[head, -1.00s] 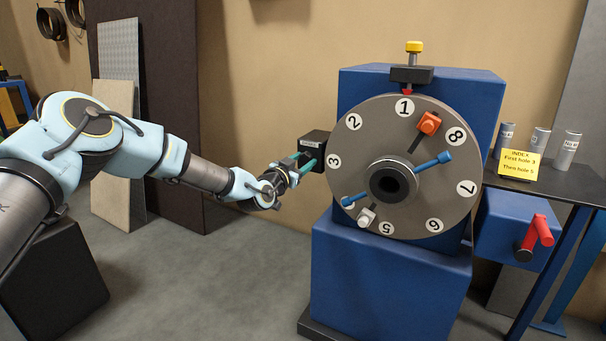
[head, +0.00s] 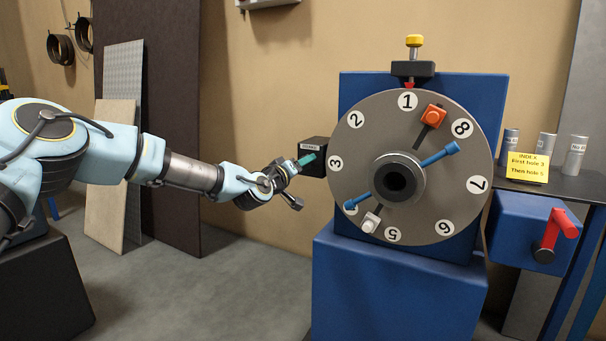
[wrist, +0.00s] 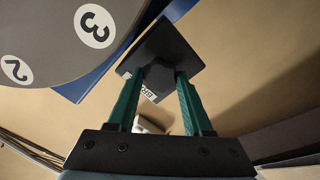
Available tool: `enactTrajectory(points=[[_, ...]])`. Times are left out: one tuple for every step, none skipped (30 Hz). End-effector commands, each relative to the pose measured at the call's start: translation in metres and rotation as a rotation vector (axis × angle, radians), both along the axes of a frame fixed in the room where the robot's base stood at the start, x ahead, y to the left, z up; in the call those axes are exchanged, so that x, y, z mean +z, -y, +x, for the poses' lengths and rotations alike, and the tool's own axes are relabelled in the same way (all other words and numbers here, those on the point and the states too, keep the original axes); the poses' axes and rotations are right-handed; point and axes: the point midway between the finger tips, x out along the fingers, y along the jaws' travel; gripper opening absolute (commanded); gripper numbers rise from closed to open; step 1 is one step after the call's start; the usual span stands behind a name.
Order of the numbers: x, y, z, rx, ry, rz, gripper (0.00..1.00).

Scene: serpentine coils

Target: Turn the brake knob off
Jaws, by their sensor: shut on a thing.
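The brake box (head: 313,150) is a small black block with a white label, at the left edge of the large grey dial. It also shows in the wrist view (wrist: 180,45), tilted, with its label partly hidden. The dark brake knob (wrist: 161,76) stands out from the box's face, between my fingertips. My gripper (head: 307,160) has green fingers and reaches the box from the left. In the wrist view my gripper (wrist: 165,80) is shut on the knob, one finger on each side. The knob's pointing direction cannot be told.
The numbered grey dial (head: 455,200) carries orange, white and blue fittings and stands close beside my gripper. A yellow-topped plunger (head: 414,42) is above it. A red crank (head: 556,232) is at the right. Floor left of the blue machine is clear.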

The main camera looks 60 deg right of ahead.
Motion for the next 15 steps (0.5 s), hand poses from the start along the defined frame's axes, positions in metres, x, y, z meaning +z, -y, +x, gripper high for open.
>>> enactTrajectory(points=[[-0.0041,-0.0001,0.0006,0.001,-0.046,-0.001,0.0],[-0.0043,-0.0001,0.0007,0.001,-0.075,-0.001,0.0],[-0.0047,-0.0002,0.0009,0.001,-0.113,0.0,0.0],[-0.0045,-0.0002,0.001,0.001,-0.142,-0.001,0.0],[-0.0045,-0.0002,0.0011,0.001,-0.17,-0.001,0.0],[-0.0045,-0.0002,0.0014,0.001,-0.207,-0.001,0.0],[-0.0044,-0.0001,0.0012,0.001,-0.237,-0.002,0.0],[-0.0045,-0.0001,0.001,0.001,-0.265,-0.002,0.0],[-0.0048,-0.0001,0.001,0.001,-0.303,-0.001,0.0],[-0.0048,-0.0001,0.0008,0.0,-0.332,-0.002,0.0],[-0.0046,0.0,0.0007,0.0,-0.36,-0.002,0.0],[-0.005,-0.0001,0.0012,0.001,-0.399,-0.003,0.0],[-0.0049,-0.0001,0.0015,0.001,-0.427,-0.003,0.0],[-0.0047,-0.0001,0.0014,0.001,-0.456,-0.004,0.0],[-0.0049,-0.0001,0.0015,0.001,-0.493,-0.003,0.0]])
